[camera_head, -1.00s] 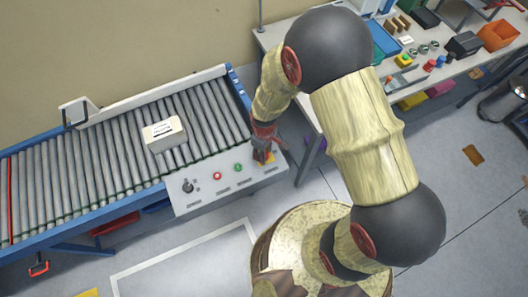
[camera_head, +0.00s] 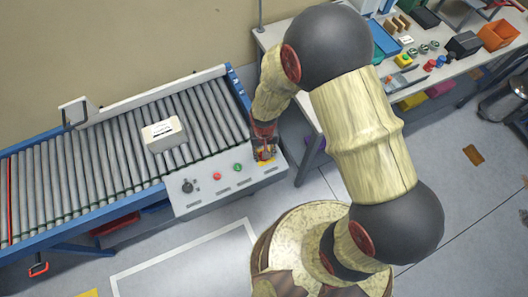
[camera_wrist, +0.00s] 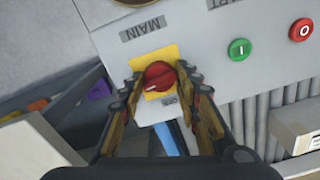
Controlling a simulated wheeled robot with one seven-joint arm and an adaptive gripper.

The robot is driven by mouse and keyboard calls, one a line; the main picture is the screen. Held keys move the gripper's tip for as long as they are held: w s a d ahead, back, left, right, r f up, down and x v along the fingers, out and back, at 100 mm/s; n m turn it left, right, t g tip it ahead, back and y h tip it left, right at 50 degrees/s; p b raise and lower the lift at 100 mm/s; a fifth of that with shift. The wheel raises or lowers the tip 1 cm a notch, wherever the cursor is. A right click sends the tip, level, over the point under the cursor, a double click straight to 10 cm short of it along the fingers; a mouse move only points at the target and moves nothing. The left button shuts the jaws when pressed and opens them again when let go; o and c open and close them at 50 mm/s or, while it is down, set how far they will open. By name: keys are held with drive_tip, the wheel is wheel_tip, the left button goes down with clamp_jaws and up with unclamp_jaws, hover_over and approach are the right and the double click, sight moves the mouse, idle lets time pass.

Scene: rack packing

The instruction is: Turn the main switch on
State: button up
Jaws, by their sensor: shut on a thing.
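The main switch (camera_wrist: 158,75) is a red rotary knob on a yellow plate, beside a "MAIN" label on the grey control panel (camera_wrist: 205,70). A pale mark on the knob points to the lower left in the wrist view. My gripper (camera_wrist: 161,76) has one finger on each side of the knob and is shut on it. In the head view my gripper (camera_head: 264,150) is at the panel's right end, over the yellow plate (camera_head: 273,160), and hides most of the knob.
A green "I" button (camera_wrist: 239,49) and a red "O" button (camera_wrist: 301,29) sit beside the switch. A black knob (camera_head: 187,186) is at the panel's left. A box (camera_head: 163,134) rests on the roller conveyor (camera_head: 100,160). A cluttered workbench (camera_head: 440,70) stands to the right.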

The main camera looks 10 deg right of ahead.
drive_tip(key=shift+m, duration=0.6)
drive_tip(key=o, duration=1.1)
drive_tip(key=shift+r, duration=0.1)
wheel_tip(320, 180, up, 12)
drive_tip(key=shift+f, duration=0.1)
idle(0.5)
